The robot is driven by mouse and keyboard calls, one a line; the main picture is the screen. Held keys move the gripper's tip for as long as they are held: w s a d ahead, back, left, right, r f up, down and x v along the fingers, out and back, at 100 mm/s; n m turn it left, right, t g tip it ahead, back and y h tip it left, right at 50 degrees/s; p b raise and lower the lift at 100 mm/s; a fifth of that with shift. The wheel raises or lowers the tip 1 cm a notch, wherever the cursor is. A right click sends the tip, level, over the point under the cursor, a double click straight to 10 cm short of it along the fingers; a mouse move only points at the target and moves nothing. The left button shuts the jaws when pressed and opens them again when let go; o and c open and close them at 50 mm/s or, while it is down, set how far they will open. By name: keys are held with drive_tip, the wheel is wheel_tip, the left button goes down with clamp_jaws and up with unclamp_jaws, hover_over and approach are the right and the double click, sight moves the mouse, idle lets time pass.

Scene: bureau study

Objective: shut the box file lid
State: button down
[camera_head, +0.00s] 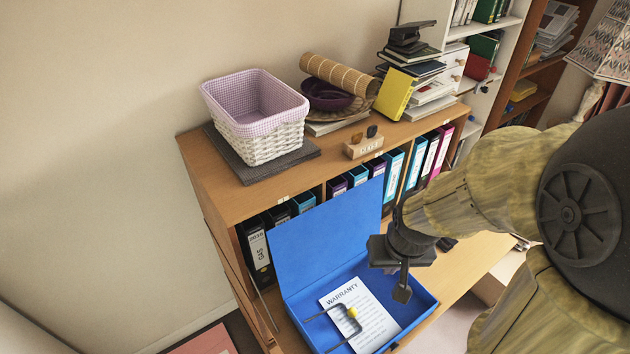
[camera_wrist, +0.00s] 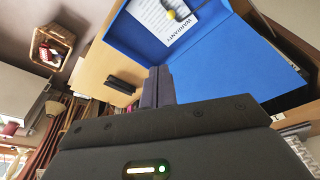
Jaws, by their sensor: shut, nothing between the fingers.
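The blue box file (camera_head: 415,311) lies open on the bureau's fold-down desk. Its lid (camera_head: 328,236) stands up at the back, against the row of binders. It also shows as a broad blue panel in the wrist view (camera_wrist: 235,68). Inside lie a white warranty sheet (camera_head: 370,322) and a dark wire clamp with a yellow part (camera_head: 352,313). My gripper (camera_head: 402,290) is shut and empty, in front of the lid's right side and above the box's right part. Its dark fingers also show in the wrist view (camera_wrist: 158,84). My gripper hides part of the box's back right corner.
Binders (camera_head: 393,177) stand in the shelf behind the lid. The bureau top holds a white basket (camera_head: 270,146), a wooden stamp holder (camera_head: 366,146) and stacked books (camera_head: 393,93). Bare desk (camera_head: 468,270) lies right of the box, with small dark items (camera_wrist: 122,85) on it.

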drive_tip(key=shift+w, duration=0.3)
drive_tip(key=shift+s+r, duration=0.1)
drive_tip(key=shift+s, duration=0.05)
drive_tip(key=w+a+r+n+p, duration=0.3)
drive_tip(key=w+a, duration=0.3)
drive_tip(key=w, duration=0.3)
drive_tip(key=w+a+r+n+y+p, duration=0.1)
drive_tip(key=w+a+r+n+p, duration=0.2)
drive_tip(key=w, duration=0.7)
wheel_tip(320, 180, up, 2)
drive_tip(key=a, duration=0.2)
drive_tip(key=shift+a+r+n+g, duration=0.15)
drive_tip(key=shift+a+n+g, duration=0.2)
drive_tip(key=shift+n+g, duration=0.05)
drive_tip(key=shift+w, duration=0.1)
wheel_tip(320, 180, down, 10)
drive_tip(key=w+a+p, duration=0.1)
drive_tip(key=p, duration=0.3)
drive_tip(key=shift+w, duration=0.3)
drive_tip(key=shift+r, duration=0.1)
